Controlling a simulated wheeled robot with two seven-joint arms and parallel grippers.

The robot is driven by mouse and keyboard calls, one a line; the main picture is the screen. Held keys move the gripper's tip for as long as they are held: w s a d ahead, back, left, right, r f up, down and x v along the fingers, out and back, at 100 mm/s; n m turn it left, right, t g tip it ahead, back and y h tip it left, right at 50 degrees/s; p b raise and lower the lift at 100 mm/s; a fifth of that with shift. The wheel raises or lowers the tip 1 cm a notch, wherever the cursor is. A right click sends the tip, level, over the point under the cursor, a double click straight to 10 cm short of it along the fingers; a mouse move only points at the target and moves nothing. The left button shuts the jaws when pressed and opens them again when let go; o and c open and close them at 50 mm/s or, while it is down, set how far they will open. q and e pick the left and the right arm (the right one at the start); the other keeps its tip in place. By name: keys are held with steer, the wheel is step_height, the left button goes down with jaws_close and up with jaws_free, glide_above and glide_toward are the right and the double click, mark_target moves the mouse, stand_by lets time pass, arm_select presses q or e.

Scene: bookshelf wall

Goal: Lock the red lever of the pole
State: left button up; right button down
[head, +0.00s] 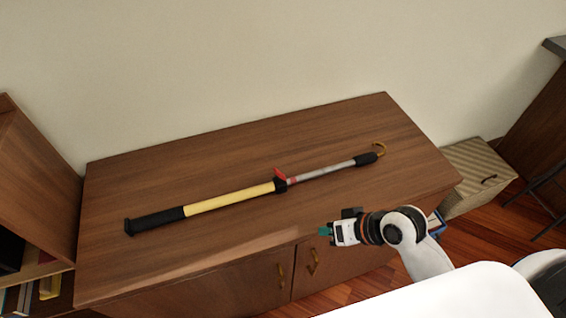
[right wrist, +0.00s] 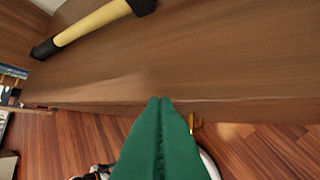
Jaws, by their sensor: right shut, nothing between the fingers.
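The pole (head: 230,198) lies flat across the wooden cabinet top, with a black grip at the left, a yellow section, a grey section and a hook at the right end. Its red lever (head: 281,175) sticks up at the black clamp near the middle. My right gripper (head: 324,231) is over the cabinet's front edge, in front of the pole and apart from it. Its green fingers are shut and empty. In the right wrist view the fingers (right wrist: 160,130) point toward the cabinet edge; part of the yellow section (right wrist: 92,22) shows, but the lever does not. My left gripper is out of view.
The cabinet top (head: 330,120) is clear around the pole. A wall stands behind it. A bookshelf (head: 35,185) rises at the left, and a striped box (head: 470,165) stands at the right. Cabinet door handles (head: 312,262) project from the front.

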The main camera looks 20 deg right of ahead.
mark_target(280, 175)
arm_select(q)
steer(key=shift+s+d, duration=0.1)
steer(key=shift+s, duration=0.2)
arm_select(e)
steer(key=w+d+r+m+t+y, duration=0.4)
steer(key=w+d+r, duration=0.1)
steer(key=w+r, duration=0.4)
steer(key=shift+d+r+m, duration=0.25)
steer(key=shift+r+m, duration=0.15)
steer(key=shift+r, duration=0.45)
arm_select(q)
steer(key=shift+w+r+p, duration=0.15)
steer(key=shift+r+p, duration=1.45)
arm_select(e)
steer(key=shift+s+a+f+x, duration=0.25)
steer(key=shift+s+x, duration=0.1)
steer(key=shift+x, duration=1.8)
steer(key=shift+s+a+f+x, duration=0.1)
steer(key=shift+s+a+x, duration=0.25)
steer(key=shift+x, duration=1.8)
steer(key=shift+s+a+f+x, duration=0.2)
steer(key=shift+s+x, duration=0.15)
steer(key=shift+x, duration=1.75)
